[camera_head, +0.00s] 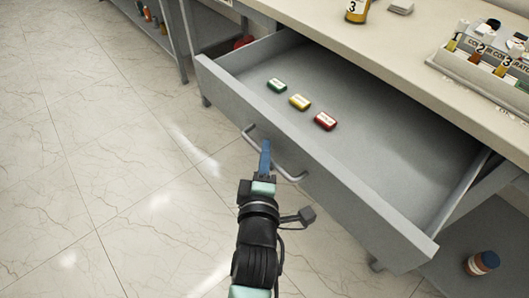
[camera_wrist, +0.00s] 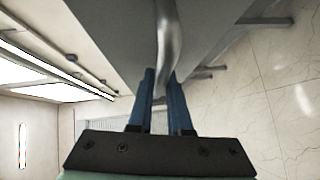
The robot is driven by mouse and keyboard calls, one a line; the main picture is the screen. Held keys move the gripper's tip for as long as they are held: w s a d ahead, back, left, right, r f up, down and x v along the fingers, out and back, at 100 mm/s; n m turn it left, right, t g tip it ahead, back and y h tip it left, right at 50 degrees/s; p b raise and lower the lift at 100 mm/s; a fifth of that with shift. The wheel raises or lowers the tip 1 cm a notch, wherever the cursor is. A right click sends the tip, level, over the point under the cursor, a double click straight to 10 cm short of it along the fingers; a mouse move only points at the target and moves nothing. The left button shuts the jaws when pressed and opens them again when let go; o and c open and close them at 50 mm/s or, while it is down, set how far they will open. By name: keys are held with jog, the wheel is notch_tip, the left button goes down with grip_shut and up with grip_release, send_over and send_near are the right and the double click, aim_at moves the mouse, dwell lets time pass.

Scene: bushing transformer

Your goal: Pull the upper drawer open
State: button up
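The upper drawer (camera_head: 320,165) is grey and stands pulled out from under the table top, its inside open to view. A green, a yellow and a red small block lie in it. Its curved metal handle (camera_head: 289,176) is on the front panel and also shows in the wrist view (camera_wrist: 168,40). My gripper (camera_head: 265,152) is at the handle, with its blue fingers (camera_wrist: 161,85) on both sides of the bar in the wrist view. A gap seems to show between the fingers, and I cannot tell whether they press on the bar.
A brown bottle (camera_head: 482,263) stands on the lower shelf at the right. The tiled floor (camera_head: 90,150) at the left is clear.

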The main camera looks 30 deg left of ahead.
jog(key=o, duration=0.4)
jog(key=shift+c, duration=0.2)
jog(key=v, duration=1.3)
jog(key=shift+p, duration=0.4)
jog(key=shift+r, duration=0.15)
jog(key=w+d+r+m+t+h, duration=0.15)
jog(key=w+r+m, duration=0.25)
jog(key=r, duration=0.5)
jog(key=w+d+r+m+t, duration=0.2)
jog(key=w+r+m+t, duration=0.1)
jog(key=r, duration=0.6)
jog(key=w+d+r+m+t+h, duration=0.1)
jog(key=w+r+m+t, duration=0.25)
jog(key=r, duration=0.55)
jog(key=s+d+r+m+t+h, duration=0.2)
jog(key=d+r+m, duration=0.15)
jog(key=r, duration=0.35)
jog(key=s+d+r+m+t+h, duration=0.15)
jog(key=r+m, duration=0.25)
jog(key=r, duration=0.4)
jog(key=s+d+r+m+t+h, duration=0.1)
jog(key=s+d+r+m, duration=0.2)
jog(key=r, duration=0.4)
notch_tip(320, 180, up, 22)
jog(key=w+p, duration=0.1)
jog(key=p, duration=2)
jog(key=shift+d+f, duration=0.2)
jog(key=shift+d, duration=0.2)
